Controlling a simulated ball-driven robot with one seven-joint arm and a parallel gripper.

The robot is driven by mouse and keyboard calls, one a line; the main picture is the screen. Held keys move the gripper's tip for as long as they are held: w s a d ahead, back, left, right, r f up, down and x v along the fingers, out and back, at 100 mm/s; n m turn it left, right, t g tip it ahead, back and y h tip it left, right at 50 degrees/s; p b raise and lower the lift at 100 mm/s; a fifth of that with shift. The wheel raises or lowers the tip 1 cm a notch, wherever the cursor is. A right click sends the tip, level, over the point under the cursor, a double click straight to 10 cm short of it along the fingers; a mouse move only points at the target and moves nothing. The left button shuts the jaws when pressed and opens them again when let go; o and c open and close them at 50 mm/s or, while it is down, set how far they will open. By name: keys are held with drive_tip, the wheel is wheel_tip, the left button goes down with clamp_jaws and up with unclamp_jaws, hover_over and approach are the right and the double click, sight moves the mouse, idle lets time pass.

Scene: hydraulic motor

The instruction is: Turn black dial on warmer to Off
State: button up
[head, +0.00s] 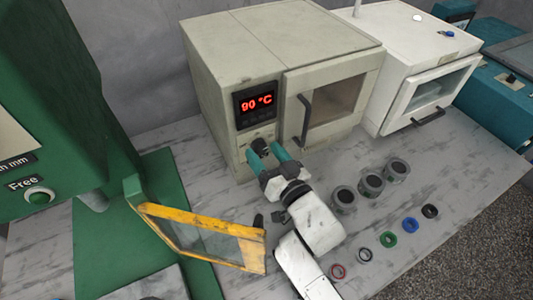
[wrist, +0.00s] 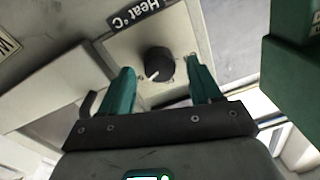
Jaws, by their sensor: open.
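The warmer (head: 222,75) is a beige box with a red display reading 90 °C and a windowed door with a dark handle. Its black dial (head: 260,146) sits low on the front panel below the display. In the wrist view the dial (wrist: 158,62) has a white pointer mark and sits under the "Heat °C" label. My gripper (head: 268,152) has teal fingers and is open. In the wrist view its fingers (wrist: 160,78) stand on either side of the dial, with a gap on each side. Whether the fingertips reach the dial's depth is unclear.
A second white oven (head: 415,60) stands right of the warmer. Three dark metal cups (head: 371,184) and several colored rings (head: 388,240) lie on the bench to the right of my arm. A green press with a yellow-framed guard (head: 200,238) is close on the left.

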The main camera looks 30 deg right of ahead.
drive_tip(key=shift+c, duration=0.4)
drive_tip(key=c, duration=1)
drive_tip(key=shift+o, duration=0.2)
